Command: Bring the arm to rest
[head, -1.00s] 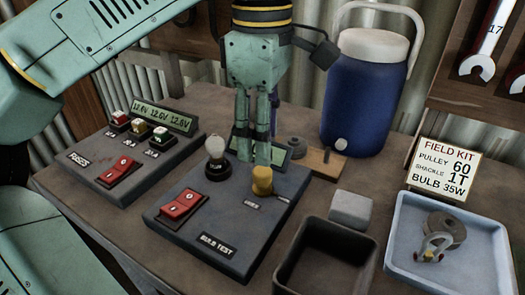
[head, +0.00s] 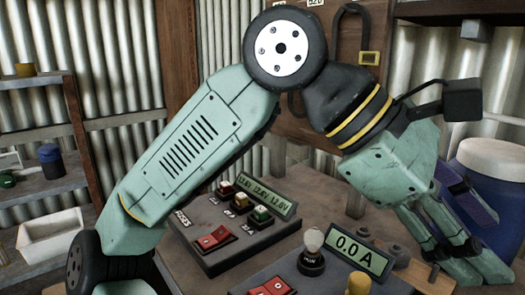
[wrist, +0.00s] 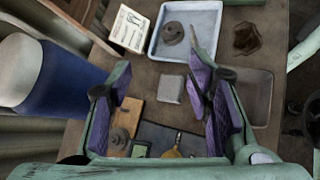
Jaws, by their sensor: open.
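My arm (head: 195,145) is raised and bent over the workbench. My gripper (head: 455,250) hangs at the right of the head view, tilted down to the right, in front of the blue jug (head: 490,200). In the wrist view my gripper (wrist: 163,75) has its purple-padded fingers spread apart with nothing between them. The bench, a grey block (wrist: 170,89) and a wooden board (wrist: 127,120) show beyond and between the fingers. The fingers look clear of the bench things.
The bulb test panel (head: 268,278) carries a bulb and a display reading 0.0 A. The fuse panel (head: 225,248) is beside it. The wrist view shows a pale tray (wrist: 208,46) with metal parts, a dark bin (wrist: 259,110) and a sign card (wrist: 129,28). Shelves (head: 45,190) stand left.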

